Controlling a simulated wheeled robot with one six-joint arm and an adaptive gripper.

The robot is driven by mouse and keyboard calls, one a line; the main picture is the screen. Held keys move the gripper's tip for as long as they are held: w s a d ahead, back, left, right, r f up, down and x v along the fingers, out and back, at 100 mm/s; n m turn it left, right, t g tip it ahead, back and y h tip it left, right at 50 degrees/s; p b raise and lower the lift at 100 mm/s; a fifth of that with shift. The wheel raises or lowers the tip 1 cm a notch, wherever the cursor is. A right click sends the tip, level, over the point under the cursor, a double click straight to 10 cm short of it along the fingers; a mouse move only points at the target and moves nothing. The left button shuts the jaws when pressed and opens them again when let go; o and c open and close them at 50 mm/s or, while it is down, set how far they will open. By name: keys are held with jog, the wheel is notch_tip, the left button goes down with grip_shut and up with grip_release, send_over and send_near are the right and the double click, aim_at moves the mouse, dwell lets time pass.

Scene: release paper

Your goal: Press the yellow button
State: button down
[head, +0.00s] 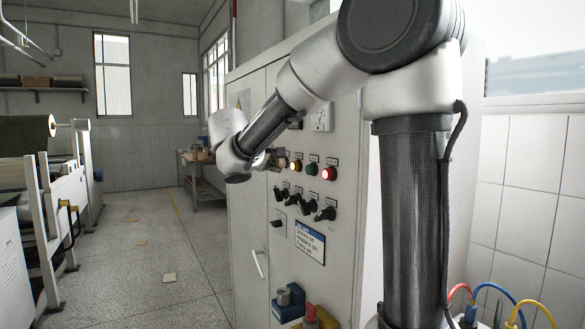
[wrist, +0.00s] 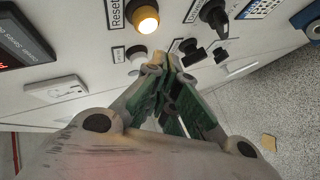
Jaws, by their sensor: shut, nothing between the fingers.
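The yellow button (head: 296,166) is at the left end of a row on the grey control cabinet's front. In the wrist view the lit yellow button (wrist: 146,20) sits beside a "Reset" label, above my fingertips. My gripper (wrist: 168,62) is shut and empty, with its green-sided fingers pointing at the panel. In the head view my gripper (head: 274,158) is just left of the yellow button, partly hidden by my wrist. I cannot tell whether the fingertips touch the panel; they are not over the button in the wrist view.
A green button (head: 312,169) and a lit red button (head: 328,173) are right of the yellow one. Several black rotary knobs (head: 325,213) are below. A blue-and-white sign (head: 310,241) is lower on the cabinet. The floor (head: 150,265) left of the cabinet is largely open.

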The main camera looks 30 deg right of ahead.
jog(key=shift+d, duration=0.95)
jog(key=shift+d, duration=0.1)
dwell(0.7)
jog(key=shift+d, duration=0.35)
jog(key=shift+d, duration=0.45)
dwell(0.6)
jog(key=shift+a, duration=0.9)
jog(key=shift+a, duration=2.5)
